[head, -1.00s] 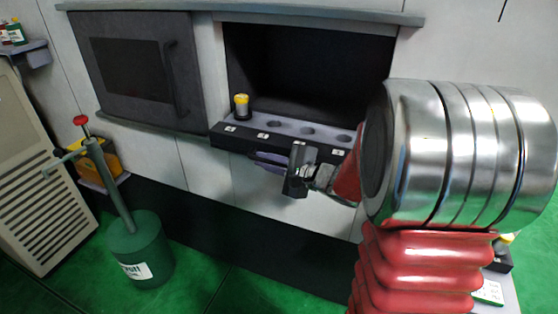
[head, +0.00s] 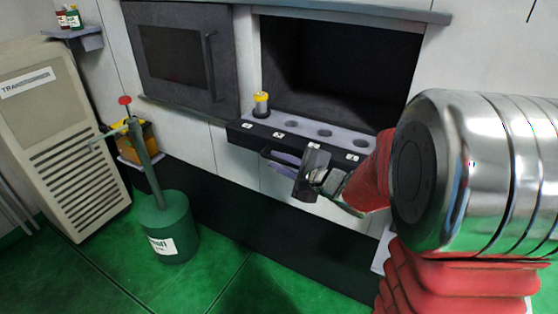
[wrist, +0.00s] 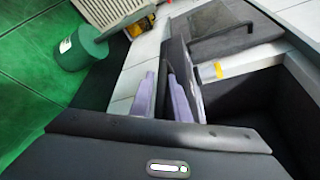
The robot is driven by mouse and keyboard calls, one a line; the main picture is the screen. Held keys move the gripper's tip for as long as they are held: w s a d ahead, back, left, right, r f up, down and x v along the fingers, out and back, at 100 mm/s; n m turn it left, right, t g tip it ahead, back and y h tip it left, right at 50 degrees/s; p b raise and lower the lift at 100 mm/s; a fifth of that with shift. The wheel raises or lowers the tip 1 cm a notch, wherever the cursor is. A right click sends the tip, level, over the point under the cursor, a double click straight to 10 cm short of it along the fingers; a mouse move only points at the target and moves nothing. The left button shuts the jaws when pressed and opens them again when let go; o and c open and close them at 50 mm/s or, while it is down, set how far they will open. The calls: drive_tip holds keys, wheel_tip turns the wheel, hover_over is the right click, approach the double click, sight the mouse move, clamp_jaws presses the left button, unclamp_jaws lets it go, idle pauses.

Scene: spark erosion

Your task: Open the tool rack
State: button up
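The tool rack (head: 293,140) is a dark drawer-like front with a grey top and several round holes, at the bottom of a dark open recess. A yellow-topped cylinder (head: 261,104) stands in its left hole and also shows in the wrist view (wrist: 210,72). A dark bar handle (head: 268,158) sits on the rack's front. My gripper (head: 285,160) is at this handle. In the wrist view its two lavender fingers (wrist: 164,97) stand apart, with a thin dark bar, likely the handle, between them. Contact with the bar cannot be made out.
A closed dark door with a handle (head: 185,52) is left of the recess. A green canister (head: 165,232) with a pump stands on the floor, beside a beige vented unit (head: 60,125). Green floor (head: 110,280) is clear in front.

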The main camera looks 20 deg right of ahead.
drive_tip(key=o, duration=0.4)
drive_tip(key=shift+r, duration=0.1)
drive_tip(key=shift+s+d+r, duration=0.2)
drive_tip(key=shift+s, duration=0.15)
drive_tip(key=v, duration=1.2)
drive_tip(key=shift+s+d+f, duration=0.1)
drive_tip(key=shift+s+f, duration=0.05)
drive_tip(key=shift+s, duration=0.25)
